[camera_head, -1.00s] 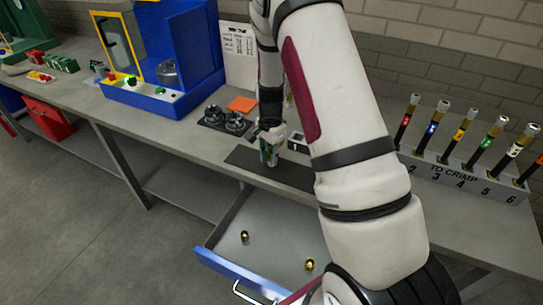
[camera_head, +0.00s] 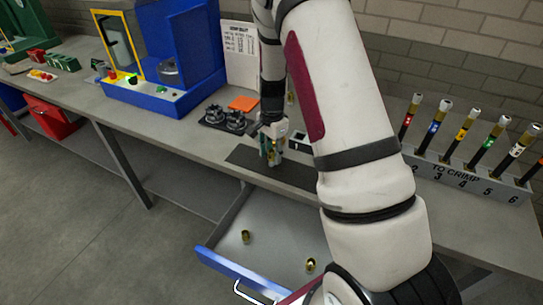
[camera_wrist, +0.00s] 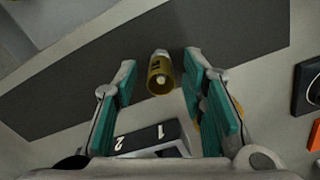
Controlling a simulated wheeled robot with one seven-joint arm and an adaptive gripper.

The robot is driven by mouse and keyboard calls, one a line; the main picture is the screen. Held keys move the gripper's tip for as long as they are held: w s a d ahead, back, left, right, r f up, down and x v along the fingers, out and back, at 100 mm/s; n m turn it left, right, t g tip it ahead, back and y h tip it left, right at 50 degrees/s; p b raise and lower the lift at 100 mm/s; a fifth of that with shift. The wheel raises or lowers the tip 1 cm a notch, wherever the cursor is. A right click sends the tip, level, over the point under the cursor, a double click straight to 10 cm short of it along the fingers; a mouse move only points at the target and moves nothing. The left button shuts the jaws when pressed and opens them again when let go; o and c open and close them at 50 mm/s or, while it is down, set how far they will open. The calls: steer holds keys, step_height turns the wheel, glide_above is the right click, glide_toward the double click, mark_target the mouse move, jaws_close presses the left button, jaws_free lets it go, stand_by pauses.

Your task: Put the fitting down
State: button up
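A brass-coloured fitting (camera_wrist: 160,76) with a paler end shows in the wrist view at the dark mat (camera_wrist: 70,85). It lies between the fingertips of my gripper (camera_wrist: 159,62), with a gap to the teal pad on each side. My gripper is open and holds nothing. In the head view my gripper (camera_head: 271,158) is low over the dark mat (camera_head: 245,156) on the bench. The fitting is too small and too covered by the fingers to make out clearly there.
A block marked 1 and 2 (camera_wrist: 152,138) is close below the fingers in the wrist view. An open drawer (camera_head: 268,225) holds two brass fittings. Black fixtures (camera_head: 225,119), an orange square (camera_head: 243,103) and the "TO CRIMP" rack (camera_head: 455,178) stand on the bench.

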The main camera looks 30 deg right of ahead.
step_height(320, 180, up, 11)
steer(key=b, duration=0.1)
steer(key=s+a+r+n+t, duration=0.1)
steer(key=s+a+r+n, duration=0.25)
steer(key=r, duration=0.35)
steer(key=s+a+r+n+t, duration=0.2)
steer(key=s+a+r+n, duration=0.15)
steer(key=s+r, duration=0.2)
steer(key=s+a+r+n+t, duration=0.1)
steer(key=s+a+r+n, duration=0.2)
steer(key=s, duration=0.4)
steer(key=s+a+r+n+t, duration=0.1)
steer(key=s+a+r+n, duration=0.2)
steer(key=s+n, duration=0.3)
steer(key=shift+s+a+r+t, duration=0.15)
steer(key=shift+s+a+t, duration=0.2)
steer(key=shift+s, duration=0.8)
